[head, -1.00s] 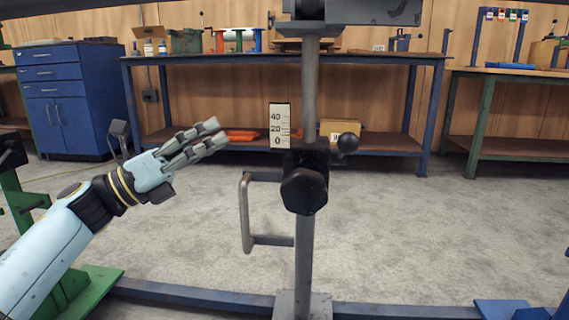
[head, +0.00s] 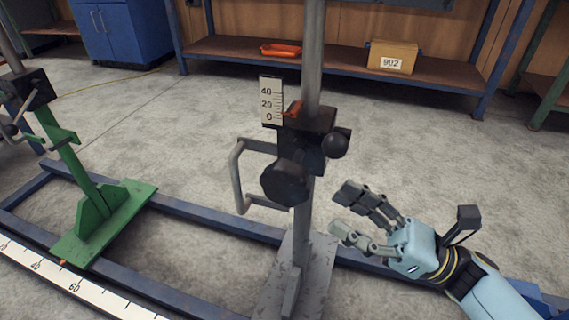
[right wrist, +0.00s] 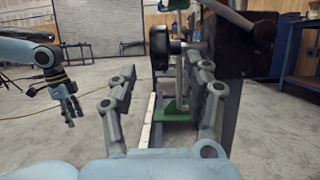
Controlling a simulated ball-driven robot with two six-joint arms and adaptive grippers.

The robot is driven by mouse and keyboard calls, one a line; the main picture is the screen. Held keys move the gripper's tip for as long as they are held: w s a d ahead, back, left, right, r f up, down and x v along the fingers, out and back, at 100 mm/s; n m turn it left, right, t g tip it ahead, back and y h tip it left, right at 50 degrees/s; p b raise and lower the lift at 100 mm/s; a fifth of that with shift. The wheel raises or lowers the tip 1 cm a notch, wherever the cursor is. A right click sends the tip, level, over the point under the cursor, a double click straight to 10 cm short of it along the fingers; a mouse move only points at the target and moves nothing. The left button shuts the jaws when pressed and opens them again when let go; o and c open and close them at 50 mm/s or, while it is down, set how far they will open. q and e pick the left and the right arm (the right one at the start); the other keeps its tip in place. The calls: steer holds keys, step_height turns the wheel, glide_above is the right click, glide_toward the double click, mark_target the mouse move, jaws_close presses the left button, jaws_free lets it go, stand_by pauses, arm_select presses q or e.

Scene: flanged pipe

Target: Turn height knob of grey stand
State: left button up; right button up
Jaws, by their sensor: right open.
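The grey stand (head: 310,60) is an upright post with a black clamp block. On the block's front is a large black lobed knob (head: 285,182), and a black ball knob (head: 335,145) sticks out to the right. My right gripper (head: 342,211) is open and empty, right of the post and below the ball knob. In the right wrist view a round black knob (right wrist: 160,47) shows beyond and between my open fingers, apart from them. My left gripper (right wrist: 70,108) hangs at the left of that view, its opening too small to tell.
A scale plate (head: 270,100) and a grey handle (head: 238,178) are fixed on the clamp's left. A green stand (head: 100,215) stands on the blue floor rail (head: 205,215) at left. A shelf with a cardboard box (head: 392,57) is behind. Floor between is clear.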

mark_target(286, 180)
steer(key=x, duration=1)
steer(key=shift+b, duration=0.35)
jaws_close()
